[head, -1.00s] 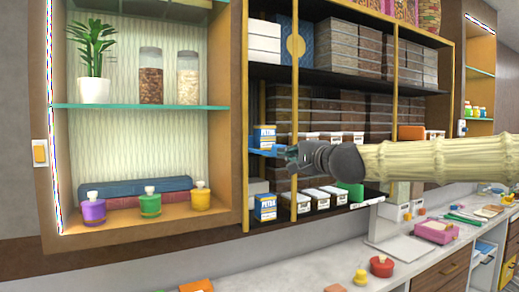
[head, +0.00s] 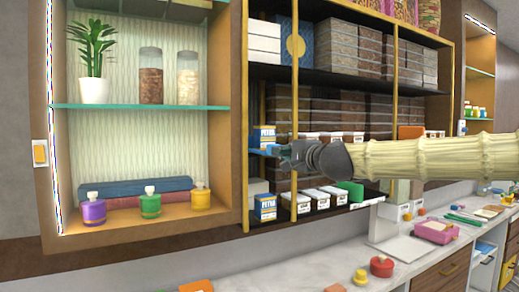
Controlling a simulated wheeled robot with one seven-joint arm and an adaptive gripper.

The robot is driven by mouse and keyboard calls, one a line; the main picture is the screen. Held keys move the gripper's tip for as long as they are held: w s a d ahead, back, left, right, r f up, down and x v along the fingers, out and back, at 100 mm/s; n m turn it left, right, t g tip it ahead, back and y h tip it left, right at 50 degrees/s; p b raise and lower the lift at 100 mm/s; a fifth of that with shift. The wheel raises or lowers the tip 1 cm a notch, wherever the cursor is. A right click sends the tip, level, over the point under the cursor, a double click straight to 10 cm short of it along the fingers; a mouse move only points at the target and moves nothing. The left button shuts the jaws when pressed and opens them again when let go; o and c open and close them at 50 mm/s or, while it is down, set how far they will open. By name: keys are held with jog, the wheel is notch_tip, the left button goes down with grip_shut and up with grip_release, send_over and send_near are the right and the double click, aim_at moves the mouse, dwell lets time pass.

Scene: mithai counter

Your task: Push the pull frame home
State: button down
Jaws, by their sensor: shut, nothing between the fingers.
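A tall gold-edged frame (head: 294,110) stands at the left of the dark shelving and bears a round gold disc. I take it for the pull frame, but I cannot tell how far out it stands. My gripper (head: 283,154) is shut and empty, pointing left at mid-height. It crosses in front of the frame's front post and hides part of it. Its tip is close to a small blue-and-white box (head: 263,136) and a blue piece (head: 269,151) below that box. I cannot tell whether it touches the post or the blue piece.
Left is a lit alcove with a plant (head: 94,62), jars and bottles. Boxes fill the dark shelves; another blue-and-white box (head: 265,208) stands low. The counter (head: 315,262) below holds a red pot (head: 382,266) and a pink tray (head: 436,232).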

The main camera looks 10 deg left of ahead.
jog(key=shift+w+a, duration=0.1)
jog(key=shift+w, duration=0.05)
jog(key=p+x, duration=0.1)
jog(key=x, duration=0.9)
dwell(2.3)
jog(key=b+v, duration=0.2)
jog(key=v, duration=0.6)
jog(key=shift+b, duration=0.4)
dwell(0.4)
